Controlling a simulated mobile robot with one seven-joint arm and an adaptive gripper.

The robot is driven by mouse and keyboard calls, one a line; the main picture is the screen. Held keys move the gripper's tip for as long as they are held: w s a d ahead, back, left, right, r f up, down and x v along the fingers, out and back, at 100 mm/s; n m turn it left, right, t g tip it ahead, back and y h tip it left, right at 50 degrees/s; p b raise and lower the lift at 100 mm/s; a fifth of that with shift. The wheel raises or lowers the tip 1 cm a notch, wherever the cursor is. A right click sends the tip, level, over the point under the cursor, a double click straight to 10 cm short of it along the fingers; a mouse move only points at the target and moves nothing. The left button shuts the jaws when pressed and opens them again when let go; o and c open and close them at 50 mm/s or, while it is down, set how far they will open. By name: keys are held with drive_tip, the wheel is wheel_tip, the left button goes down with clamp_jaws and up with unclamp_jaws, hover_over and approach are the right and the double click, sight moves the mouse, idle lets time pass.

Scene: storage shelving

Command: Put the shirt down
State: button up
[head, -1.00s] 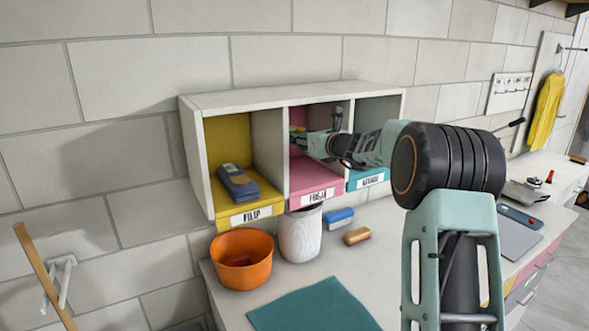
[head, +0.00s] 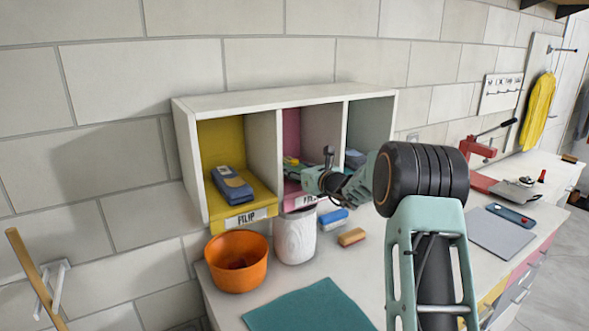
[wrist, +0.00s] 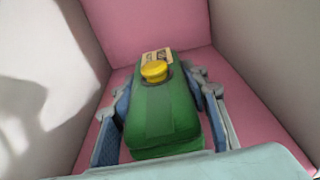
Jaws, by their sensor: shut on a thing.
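My gripper (wrist: 163,82) is shut on a green block-like thing (wrist: 160,118) with a round yellow cap and a small tan label. Its blue finger pads press on both sides. I cannot tell whether this is the shirt; it does not look like loose cloth. The wrist view shows it inside the pink compartment (wrist: 145,22), between pale side walls. In the head view my gripper (head: 294,172) reaches into the middle, pink compartment of the shelf (head: 285,97). Whether the green thing touches the compartment floor is unclear.
The left yellow compartment holds a blue item (head: 231,184). Below the shelf are an orange bowl (head: 237,270), a white cup (head: 295,238), a blue brush (head: 333,219), a tan block (head: 352,237) and a teal cloth (head: 312,308).

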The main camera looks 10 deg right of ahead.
drive_tip(key=o, duration=0.8)
drive_tip(key=shift+f, duration=0.1)
drive_tip(key=shift+c, duration=0.2)
drive_tip(key=o, duration=0.4)
drive_tip(key=shift+o, duration=0.2)
drive_tip(key=shift+r, duration=0.2)
drive_tip(key=shift+s+d+f, duration=0.15)
drive_tip(key=shift+s, duration=0.15)
drive_tip(key=b+v, duration=0.2)
drive_tip(key=v, duration=0.9)
drive_tip(key=shift+s+b, duration=0.15)
drive_tip(key=shift+b, duration=0.2)
